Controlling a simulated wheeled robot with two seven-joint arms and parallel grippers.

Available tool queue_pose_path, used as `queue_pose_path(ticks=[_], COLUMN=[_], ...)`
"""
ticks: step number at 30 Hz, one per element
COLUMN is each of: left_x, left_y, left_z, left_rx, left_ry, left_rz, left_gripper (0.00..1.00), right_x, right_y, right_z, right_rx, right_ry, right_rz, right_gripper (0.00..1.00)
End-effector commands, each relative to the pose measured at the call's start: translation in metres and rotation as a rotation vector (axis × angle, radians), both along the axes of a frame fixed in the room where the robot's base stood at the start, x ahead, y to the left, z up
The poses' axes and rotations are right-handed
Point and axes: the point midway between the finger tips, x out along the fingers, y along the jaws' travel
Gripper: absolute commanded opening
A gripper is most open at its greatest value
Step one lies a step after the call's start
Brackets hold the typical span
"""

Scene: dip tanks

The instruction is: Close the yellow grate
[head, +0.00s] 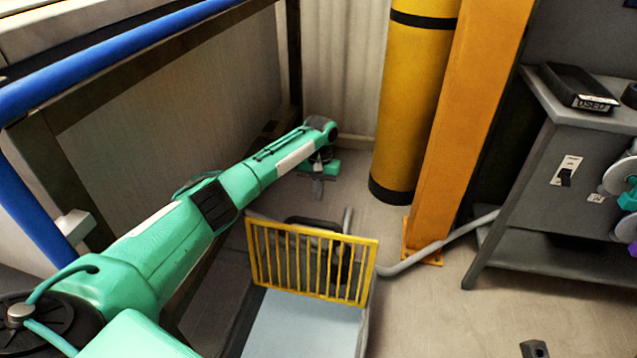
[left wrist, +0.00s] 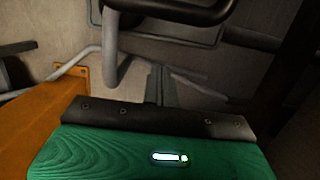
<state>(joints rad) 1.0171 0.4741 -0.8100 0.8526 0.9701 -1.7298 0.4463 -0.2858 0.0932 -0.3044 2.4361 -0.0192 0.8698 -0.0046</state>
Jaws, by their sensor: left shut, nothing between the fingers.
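The yellow grate (head: 312,262) is a barred panel standing roughly upright, at the far end of a light blue surface (head: 303,325) in the head view. My left gripper (head: 318,188) is beyond the grate, near the floor, apart from its top rail. Its fingers (left wrist: 162,85) are shut and empty in the left wrist view. The grate cannot be made out in the left wrist view. Behind its bars, dark parts and grey tubing (head: 347,220) show. I cannot tell how the grate is hinged. My right gripper is not in view.
An orange column (head: 470,110) and a yellow cylinder (head: 410,100) stand beyond the grate. A bent grey pipe (head: 440,248) runs right along the floor. A grey cabinet (head: 560,180) is at right. A blue rail (head: 110,55) crosses the left.

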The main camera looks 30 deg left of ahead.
Motion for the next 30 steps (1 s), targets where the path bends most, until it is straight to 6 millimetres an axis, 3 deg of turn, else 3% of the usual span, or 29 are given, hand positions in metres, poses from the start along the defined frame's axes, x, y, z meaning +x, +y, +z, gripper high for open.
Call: queue_pose_path(ticks=[3,5,16,30], left_x=[-0.005,-0.01,-0.038,-0.043], left_y=[-0.001,-0.002,-0.009,-0.011], left_z=[-0.032,-0.025,-0.026,-0.025], left_rx=[0.001,-0.001,0.0,-0.001], left_ry=[0.001,-0.002,-0.002,-0.001], left_rz=[0.0,-0.003,-0.002,-0.001], left_gripper=[0.0,0.0,0.0,0.0], right_x=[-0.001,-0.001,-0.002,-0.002], right_y=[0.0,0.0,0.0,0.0], right_z=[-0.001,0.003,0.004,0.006], right_rx=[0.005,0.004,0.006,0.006], right_ry=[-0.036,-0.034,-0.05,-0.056], right_rz=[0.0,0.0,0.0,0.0], right_gripper=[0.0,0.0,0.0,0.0])
